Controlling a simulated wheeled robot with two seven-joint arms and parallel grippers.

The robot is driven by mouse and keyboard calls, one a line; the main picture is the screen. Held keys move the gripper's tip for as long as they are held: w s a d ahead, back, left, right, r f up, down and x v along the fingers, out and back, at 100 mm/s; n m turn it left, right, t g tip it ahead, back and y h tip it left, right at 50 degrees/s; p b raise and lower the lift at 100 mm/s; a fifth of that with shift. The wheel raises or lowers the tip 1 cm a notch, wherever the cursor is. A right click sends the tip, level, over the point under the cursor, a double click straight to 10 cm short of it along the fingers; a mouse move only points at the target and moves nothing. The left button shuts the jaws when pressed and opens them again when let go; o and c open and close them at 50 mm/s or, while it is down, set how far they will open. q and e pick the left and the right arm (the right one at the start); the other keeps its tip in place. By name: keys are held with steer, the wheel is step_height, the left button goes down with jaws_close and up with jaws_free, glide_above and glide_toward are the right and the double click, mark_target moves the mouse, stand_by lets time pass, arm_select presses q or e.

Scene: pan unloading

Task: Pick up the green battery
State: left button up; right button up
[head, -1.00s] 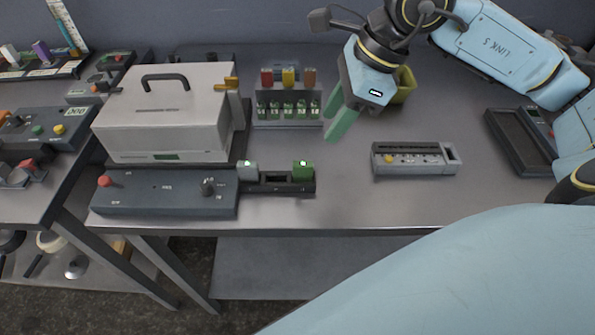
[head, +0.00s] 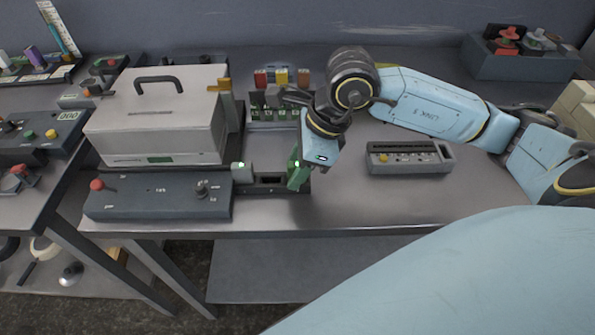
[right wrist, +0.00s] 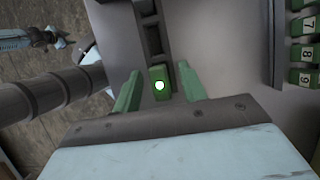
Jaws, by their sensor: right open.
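The green battery (right wrist: 158,74) with a round white light on top stands at the right end of a dark charging dock (head: 269,189). My right gripper (right wrist: 160,76) is open, with one green finger on each side of the battery in the right wrist view; a narrow gap shows on both sides. In the head view the right gripper (head: 295,178) points down over the dock's right end and mostly hides the battery. A grey battery (head: 242,174) stands at the dock's left end, with an empty slot between. My left gripper is not in view.
A white case (head: 157,118) and a dark control box (head: 157,197) stand left of the dock. A rack of small green items (head: 262,113) is behind it. A grey tray (head: 408,160) lies to the right, with bare table between.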

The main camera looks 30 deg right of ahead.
steer(key=shift+c, duration=0.3)
jaws_close()
steer(key=shift+r, duration=0.15)
